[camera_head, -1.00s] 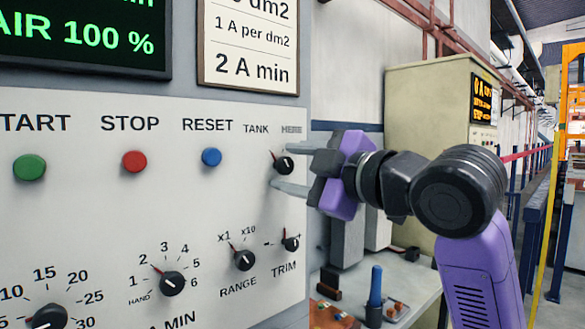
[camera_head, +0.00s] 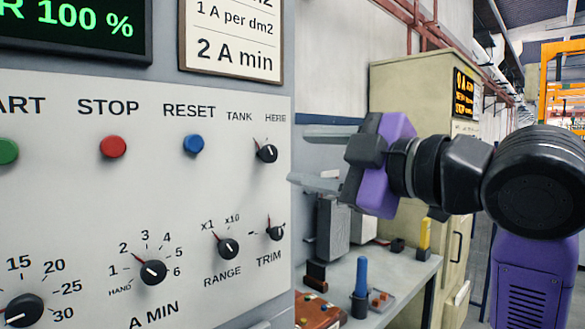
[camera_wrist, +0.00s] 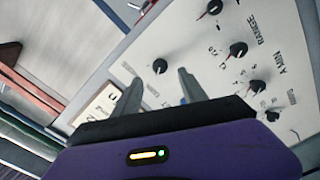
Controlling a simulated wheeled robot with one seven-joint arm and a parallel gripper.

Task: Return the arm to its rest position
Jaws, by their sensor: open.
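My gripper (camera_head: 318,158) is open and empty, with its two grey fingers pointing left toward the control panel (camera_head: 70,215). In the head view the fingers appear to the right of the panel's right edge, near the TANK knob (camera_head: 266,153); I see no contact. In the wrist view my gripper (camera_wrist: 160,92) has its two fingers spread apart with nothing between them, and the panel (camera_wrist: 140,55) lies tilted beyond them. My purple and black arm extends to the right side of the head view.
A beige cabinet (camera_head: 415,95) with an orange display stands behind my gripper. Below is a grey bench (camera_head: 405,275) with a blue-handled tool (camera_head: 361,278), a yellow item (camera_head: 425,235) and small parts. The panel carries green, red (camera_head: 113,146) and blue (camera_head: 193,144) buttons.

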